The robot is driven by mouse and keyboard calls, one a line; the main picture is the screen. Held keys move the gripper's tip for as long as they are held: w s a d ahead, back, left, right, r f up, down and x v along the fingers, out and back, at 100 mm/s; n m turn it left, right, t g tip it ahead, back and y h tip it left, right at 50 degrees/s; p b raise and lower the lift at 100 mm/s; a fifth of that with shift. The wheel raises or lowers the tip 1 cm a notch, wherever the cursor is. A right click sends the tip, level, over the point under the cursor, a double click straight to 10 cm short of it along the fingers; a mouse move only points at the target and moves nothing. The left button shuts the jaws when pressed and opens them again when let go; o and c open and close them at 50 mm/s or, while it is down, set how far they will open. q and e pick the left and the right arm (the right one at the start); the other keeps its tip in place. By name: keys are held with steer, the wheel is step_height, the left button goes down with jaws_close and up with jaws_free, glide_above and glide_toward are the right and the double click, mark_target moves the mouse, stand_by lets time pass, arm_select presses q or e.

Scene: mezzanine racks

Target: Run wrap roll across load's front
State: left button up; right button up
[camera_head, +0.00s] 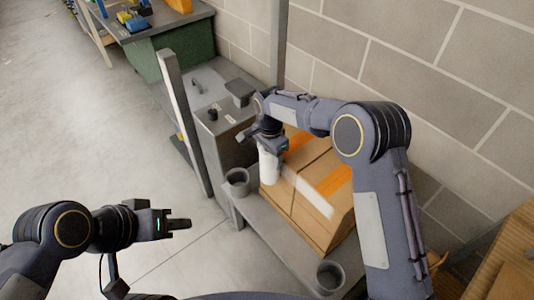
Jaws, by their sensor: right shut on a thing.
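The white wrap roll (269,167) stands upright at the left end of the load. My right gripper (270,146) reaches down from above and is shut on the top of the roll. The load is cardboard boxes (283,194) with orange patches on a grey shelf. A pale strip (308,196) lies across the boxes, to the right of the roll; I cannot tell whether it joins the roll. My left gripper (184,224) is over the floor at the lower left, away from the load; its finger gap is not clear.
One grey cup (237,182) stands left of the roll, another (329,277) at the shelf's near end. A grey post (184,122) rises at the left, beside a grey cabinet. A block wall (400,65) runs behind the load. The floor at left is clear.

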steer(key=s+d+b, duration=0.4)
steer(key=s+d, duration=0.6)
steer(key=shift+s, duration=0.15)
stand_by(1.9)
steer(key=shift+d, duration=0.15)
steer(key=shift+s+d+b, duration=0.6)
steer(key=shift+s+d, duration=1.4)
steer(key=shift+d, duration=0.1)
steer(key=shift+s, duration=0.1)
steer(key=shift+s+d, duration=0.9)
steer(key=shift+s, duration=0.05)
